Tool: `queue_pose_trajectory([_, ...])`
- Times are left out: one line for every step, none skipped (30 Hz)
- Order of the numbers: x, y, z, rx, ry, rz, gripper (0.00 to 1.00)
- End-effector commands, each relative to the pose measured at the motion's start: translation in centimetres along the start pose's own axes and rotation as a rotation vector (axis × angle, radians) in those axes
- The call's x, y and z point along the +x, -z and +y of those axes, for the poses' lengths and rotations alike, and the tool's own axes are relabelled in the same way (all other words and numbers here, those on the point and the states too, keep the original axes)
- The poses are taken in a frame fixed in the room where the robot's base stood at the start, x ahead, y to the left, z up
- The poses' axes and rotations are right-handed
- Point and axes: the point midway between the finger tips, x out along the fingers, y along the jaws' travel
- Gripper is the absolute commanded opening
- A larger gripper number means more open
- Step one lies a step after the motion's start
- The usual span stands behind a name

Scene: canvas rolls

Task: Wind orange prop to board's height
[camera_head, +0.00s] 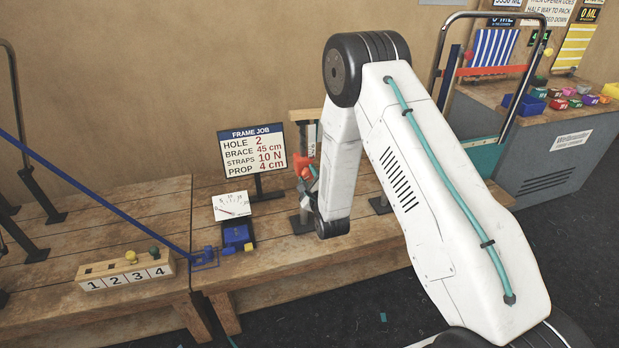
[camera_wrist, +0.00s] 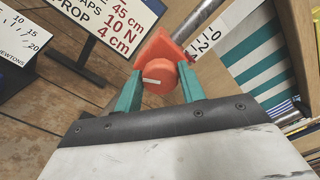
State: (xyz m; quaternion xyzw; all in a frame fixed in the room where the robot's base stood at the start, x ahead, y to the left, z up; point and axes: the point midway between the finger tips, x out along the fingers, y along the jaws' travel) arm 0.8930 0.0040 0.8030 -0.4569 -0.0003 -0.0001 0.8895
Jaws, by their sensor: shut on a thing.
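The orange prop's round knob (camera_wrist: 160,79) sits between the two teal fingers of my gripper (camera_wrist: 161,92) in the wrist view. The gripper is shut on it, and a pale line marks the knob's face. The orange body (camera_head: 301,163) shows beside my arm in the head view. The frame job board (camera_head: 253,150) reads hole 2, brace 45 cm, straps 10 N, prop 4 cm. The prop's present height cannot be read.
A dial gauge (camera_head: 231,205) and a blue device (camera_head: 237,236) stand on the wooden bench left of my arm. A grey cabinet (camera_head: 545,150) with coloured blocks stands at right.

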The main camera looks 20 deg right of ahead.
Motion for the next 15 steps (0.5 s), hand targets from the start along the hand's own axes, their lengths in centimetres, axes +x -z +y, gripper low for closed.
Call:
queue_pose_trajectory([-0.12, 0.17, 0.11, 0.001, -0.003, 0.005, 0.17])
queue_pose_trajectory([-0.12, 0.17, 0.12, 0.001, -0.003, 0.004, 0.17])
queue_pose_trajectory([-0.13, 0.17, 0.12, 0.001, -0.003, 0.004, 0.17])
queue_pose_trajectory([-0.13, 0.17, 0.12, 0.000, -0.003, 0.005, 0.17])
queue_pose_trajectory([-0.13, 0.17, 0.12, 0.000, -0.003, 0.005, 0.17])
queue_pose_trajectory([-0.13, 0.17, 0.13, 0.000, -0.004, 0.005, 0.17])
queue_pose_trajectory([-0.13, 0.17, 0.13, 0.000, -0.004, 0.005, 0.17])
queue_pose_trajectory([-0.13, 0.17, 0.13, 0.000, -0.003, 0.005, 0.48])
queue_pose_trajectory([-0.13, 0.16, 0.12, 0.000, -0.003, 0.004, 0.59])
queue_pose_trajectory([-0.12, 0.14, 0.12, 0.000, -0.003, 0.004, 0.60])
queue_pose_trajectory([-0.11, 0.12, 0.11, 0.000, -0.003, 0.003, 0.60])
queue_pose_trajectory([-0.09, 0.10, 0.10, 0.000, -0.003, 0.003, 0.60])
queue_pose_trajectory([-0.08, 0.08, 0.10, 0.000, -0.002, 0.003, 0.60])
queue_pose_trajectory([-0.07, 0.07, 0.10, 0.000, -0.002, 0.002, 0.60])
queue_pose_trajectory([-0.07, 0.05, 0.09, 0.000, -0.002, 0.002, 0.60])
